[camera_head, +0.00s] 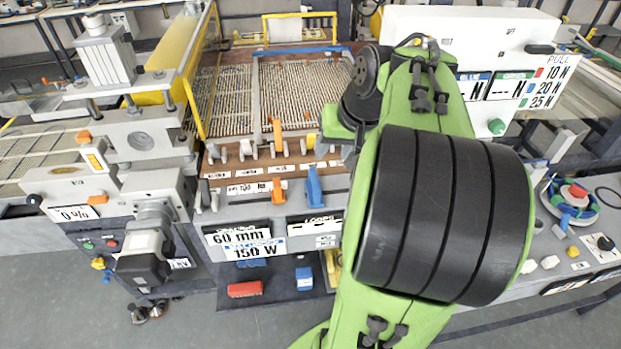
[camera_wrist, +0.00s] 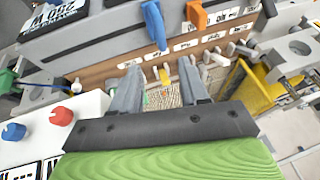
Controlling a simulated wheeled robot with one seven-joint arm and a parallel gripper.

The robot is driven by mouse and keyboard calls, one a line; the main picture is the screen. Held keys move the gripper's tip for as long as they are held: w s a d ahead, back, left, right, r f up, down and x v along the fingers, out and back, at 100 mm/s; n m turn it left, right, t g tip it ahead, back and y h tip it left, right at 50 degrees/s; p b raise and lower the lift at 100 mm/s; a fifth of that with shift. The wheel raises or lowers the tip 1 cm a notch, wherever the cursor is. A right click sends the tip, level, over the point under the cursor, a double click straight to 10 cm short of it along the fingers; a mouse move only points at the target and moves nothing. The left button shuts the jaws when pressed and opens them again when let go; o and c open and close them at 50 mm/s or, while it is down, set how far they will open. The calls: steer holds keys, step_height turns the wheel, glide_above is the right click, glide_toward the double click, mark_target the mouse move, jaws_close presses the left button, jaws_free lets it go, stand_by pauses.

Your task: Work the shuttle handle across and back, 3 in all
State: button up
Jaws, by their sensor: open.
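My gripper (camera_wrist: 158,78) is open in the wrist view, its two grey fingers apart over the front edge of the mesh bed. In the head view, a row of levers, with an upright orange one (camera_head: 277,132), lines the near edge of the mesh (camera_head: 290,92). A blue handle (camera_head: 314,186) and an orange handle (camera_head: 277,188) sit below the row. I cannot tell which is the shuttle handle. My arm hides the row's right end.
A yellow roller guard (camera_head: 182,55) and a grey clamp head (camera_head: 106,58) stand left of the mesh. A white readout box (camera_head: 480,30) stands behind at the right. A panel reading 60 mm and 150 W (camera_head: 245,240) is below the handles.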

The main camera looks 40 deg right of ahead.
mark_target(316, 178)
steer(key=b+x, duration=0.2)
steer(key=x, duration=1)
steer(key=shift+a+f, duration=0.1)
steer(key=shift+f, duration=0.2)
jaws_close()
